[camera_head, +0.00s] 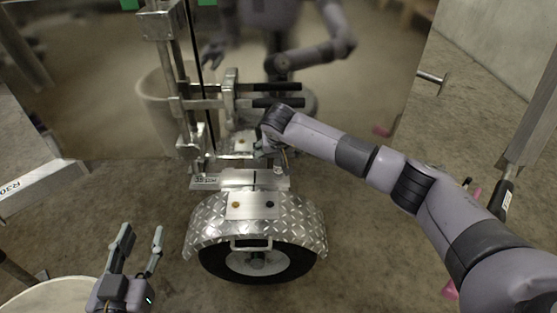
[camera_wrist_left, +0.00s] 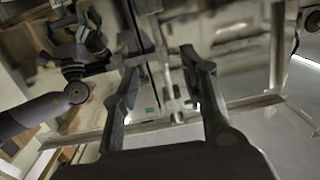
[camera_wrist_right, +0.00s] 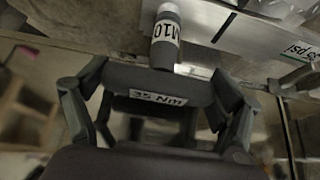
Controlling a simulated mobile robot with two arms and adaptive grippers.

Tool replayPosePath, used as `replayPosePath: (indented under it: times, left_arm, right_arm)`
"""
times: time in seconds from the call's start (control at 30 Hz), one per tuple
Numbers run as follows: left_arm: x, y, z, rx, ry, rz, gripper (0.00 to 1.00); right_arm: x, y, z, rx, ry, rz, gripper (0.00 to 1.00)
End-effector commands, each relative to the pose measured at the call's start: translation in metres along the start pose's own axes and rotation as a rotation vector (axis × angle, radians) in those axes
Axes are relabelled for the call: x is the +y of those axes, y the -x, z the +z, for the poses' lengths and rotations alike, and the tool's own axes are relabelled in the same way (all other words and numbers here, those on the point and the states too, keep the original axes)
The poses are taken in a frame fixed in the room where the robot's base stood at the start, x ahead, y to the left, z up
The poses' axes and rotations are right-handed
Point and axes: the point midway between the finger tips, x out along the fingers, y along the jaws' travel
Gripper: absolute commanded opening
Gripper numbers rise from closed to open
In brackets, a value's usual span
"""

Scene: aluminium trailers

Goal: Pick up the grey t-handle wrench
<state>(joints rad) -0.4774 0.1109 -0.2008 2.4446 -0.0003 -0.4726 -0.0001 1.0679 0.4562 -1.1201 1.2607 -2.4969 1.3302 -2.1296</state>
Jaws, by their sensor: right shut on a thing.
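The grey t-handle wrench (camera_wrist_right: 125,76) shows in the right wrist view. Its crossbar has a "35 Nm" label below it, and a round grey end marked "M10" (camera_wrist_right: 165,35) stands beyond the bar. My right gripper (camera_wrist_right: 158,82) is shut on the wrench, with fingers at both sides of the bar. In the head view my right arm reaches to the trailer above the wheel; its wrist hides the fingers and the wrench. My left gripper (camera_head: 142,232) is open and empty at the lower left, apart from the trailer; its spread fingers show in the left wrist view (camera_wrist_left: 160,72).
A diamond-plate fender (camera_head: 210,220) covers a black wheel (camera_head: 285,268) at the centre. A metal post (camera_head: 160,60) stands on the left of the trailer. A shiny panel (camera_head: 360,60) behind reflects me. An aluminium beam (camera_head: 45,185) is at far left. Floor beside the wheel is clear.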

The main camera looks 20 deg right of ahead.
Motion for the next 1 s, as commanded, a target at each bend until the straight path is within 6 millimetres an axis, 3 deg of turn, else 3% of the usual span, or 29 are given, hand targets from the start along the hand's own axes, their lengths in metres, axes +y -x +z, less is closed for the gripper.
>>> replayPosePath:
  times: [0.53,0.9,1.0]
  left_arm:
    - [0.0,0.0,0.0,0.0,0.001,0.0,0.4]
    - [0.0,0.0,0.001,-0.013,0.001,-0.001,0.4]
    - [-0.003,0.002,0.013,-0.073,-0.002,-0.006,0.4]
  right_arm:
    - [0.0,0.0,0.0,0.0,0.0,0.0,0.36]
    - [0.0,0.005,-0.004,0.003,0.0,-0.001,0.36]
    - [0.0,0.01,-0.007,0.004,0.0,-0.001,0.36]
